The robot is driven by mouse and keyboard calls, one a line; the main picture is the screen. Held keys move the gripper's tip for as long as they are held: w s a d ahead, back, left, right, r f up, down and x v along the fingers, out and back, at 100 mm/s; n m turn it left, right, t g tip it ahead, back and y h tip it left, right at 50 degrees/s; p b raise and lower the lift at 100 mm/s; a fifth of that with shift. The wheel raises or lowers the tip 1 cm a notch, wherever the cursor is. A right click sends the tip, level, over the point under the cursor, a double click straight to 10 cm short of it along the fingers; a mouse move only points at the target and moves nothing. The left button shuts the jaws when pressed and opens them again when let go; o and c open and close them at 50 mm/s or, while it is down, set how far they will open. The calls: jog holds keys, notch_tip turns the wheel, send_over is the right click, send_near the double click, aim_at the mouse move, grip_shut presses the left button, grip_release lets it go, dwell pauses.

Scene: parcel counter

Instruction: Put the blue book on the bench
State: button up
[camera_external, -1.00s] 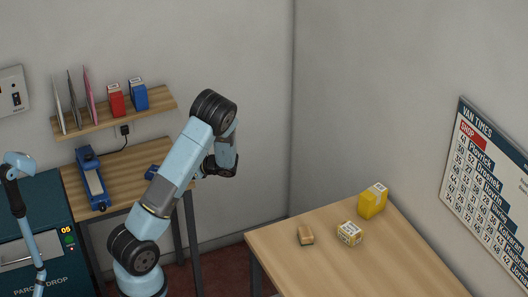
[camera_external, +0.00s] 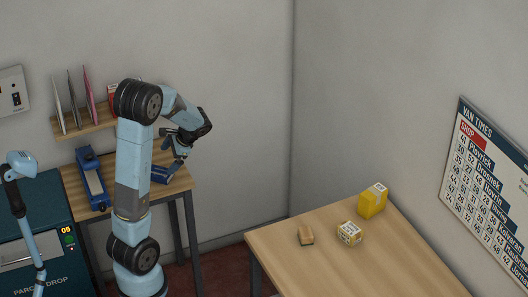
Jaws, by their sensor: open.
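My gripper (camera_external: 175,166) is open and points down over the right part of the wooden bench (camera_external: 128,168) below the wall shelf. A small dark blue object (camera_external: 159,176) lies on this bench, just left of and below the fingertips; it is too small and partly covered by my arm to tell whether it is a book. Whether the fingers touch it cannot be told. The upright blue block with a white top on the shelf, seen earlier beside a red one, is hidden behind my arm.
The wall shelf (camera_external: 90,124) holds several thin upright items and a red block (camera_external: 112,92). A long blue device (camera_external: 92,180) stands on the bench's left. The right table (camera_external: 345,275) bears a yellow box (camera_external: 372,201), a patterned box (camera_external: 350,233) and a brown block (camera_external: 305,235).

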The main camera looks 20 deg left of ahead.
jog(key=s+d+r+n+t+h, duration=0.3)
jog(key=s+r, duration=0.4)
jog(key=s, duration=0.3)
jog(key=s+d+r+n+t+h, duration=0.3)
jog(key=s+r, duration=0.5)
jog(key=s, duration=0.3)
jog(key=d+n+h, duration=0.1)
jog(key=d+n, duration=0.1)
jog(key=n, duration=0.1)
jog(key=shift+r, duration=0.25)
